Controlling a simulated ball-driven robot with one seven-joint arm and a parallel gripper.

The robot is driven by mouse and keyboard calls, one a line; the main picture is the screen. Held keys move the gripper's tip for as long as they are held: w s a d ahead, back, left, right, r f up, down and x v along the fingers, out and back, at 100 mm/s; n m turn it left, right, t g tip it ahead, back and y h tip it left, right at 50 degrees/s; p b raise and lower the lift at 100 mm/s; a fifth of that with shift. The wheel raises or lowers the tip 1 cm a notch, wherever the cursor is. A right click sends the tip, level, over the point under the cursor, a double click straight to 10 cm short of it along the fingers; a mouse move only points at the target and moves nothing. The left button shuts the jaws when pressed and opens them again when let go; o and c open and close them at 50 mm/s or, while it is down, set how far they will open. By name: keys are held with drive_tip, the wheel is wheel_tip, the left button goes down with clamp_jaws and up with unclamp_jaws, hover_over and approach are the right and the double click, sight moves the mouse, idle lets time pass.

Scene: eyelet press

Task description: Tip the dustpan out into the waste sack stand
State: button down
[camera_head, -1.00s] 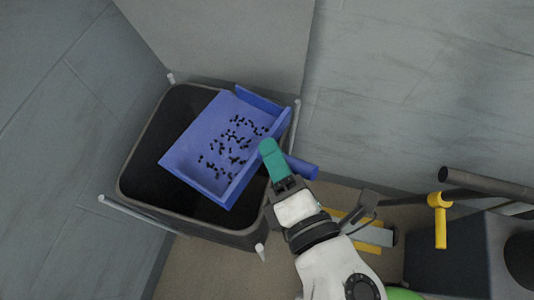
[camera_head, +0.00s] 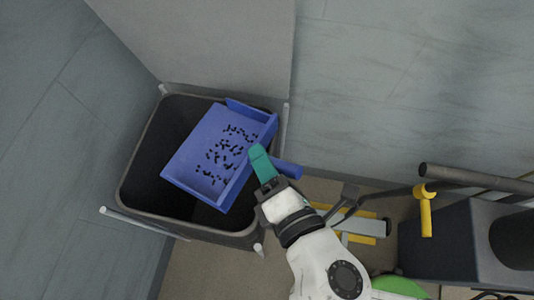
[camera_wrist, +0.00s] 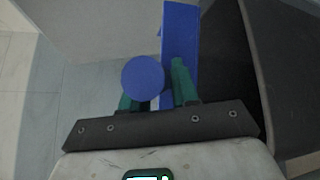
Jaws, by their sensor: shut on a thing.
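The blue dustpan (camera_head: 208,152) is over the open mouth of the waste sack stand (camera_head: 128,183), with several small black bits lying scattered on its floor. The pan looks roughly level, its open lip toward the left. My gripper (camera_head: 262,164) has teal fingers and is shut on the dustpan's handle at the right side of the stand. In the wrist view my gripper (camera_wrist: 156,92) holds the round blue handle end (camera_wrist: 143,77) between its fingers, and the pan's blue wall (camera_wrist: 181,35) rises beyond. The stand's dark inside looks empty where it shows.
A grey panel (camera_head: 200,45) stands behind the sack stand. Thin light posts (camera_head: 135,221) stand at its corners. At the right are a dark grey machine (camera_head: 445,245), a yellow-collared bar (camera_head: 426,208) and a yellow-and-grey floor piece (camera_head: 362,226).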

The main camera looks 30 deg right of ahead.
drive_tip(key=shift+w+a+r+n+g+p, duration=0.15)
drive_tip(key=shift+w+n+g+p, duration=0.35)
drive_tip(key=shift+p, duration=1.85)
drive_tip(key=w+g+p, duration=0.1)
drive_tip(key=p, duration=0.4)
drive_tip(key=a+r+g+p, duration=0.1)
drive_tip(key=p, duration=0.3)
drive_tip(key=shift+w+n+p, duration=0.3)
drive_tip(key=shift+w+p, duration=0.05)
drive_tip(key=shift+w, duration=0.05)
drive_tip(key=w+r+g+p, duration=0.1)
drive_tip(key=p, duration=0.3)
drive_tip(key=w+a+r+n+p, duration=0.1)
drive_tip(key=p, duration=0.4)
drive_tip(key=shift+w+a+r+g+h+p, duration=0.2)
drive_tip(key=shift+r+g+h+p, duration=0.1)
drive_tip(key=shift+r+g+h, duration=0.1)
drive_tip(key=w+a+r+n+g+h+p, duration=0.1)
drive_tip(key=w+a+r+g+p, duration=0.1)
drive_tip(key=w, duration=0.2)
drive_tip(key=w+a+r+n+g+p, duration=0.1)
drive_tip(key=w+a+r+g+p, duration=0.1)
drive_tip(key=w, duration=0.3)
drive_tip(key=shift+w+a+g+h, duration=0.15)
drive_tip(key=shift+a+g+h, duration=0.3)
drive_tip(key=shift+g, duration=0.35)
drive_tip(key=shift+f, duration=0.1)
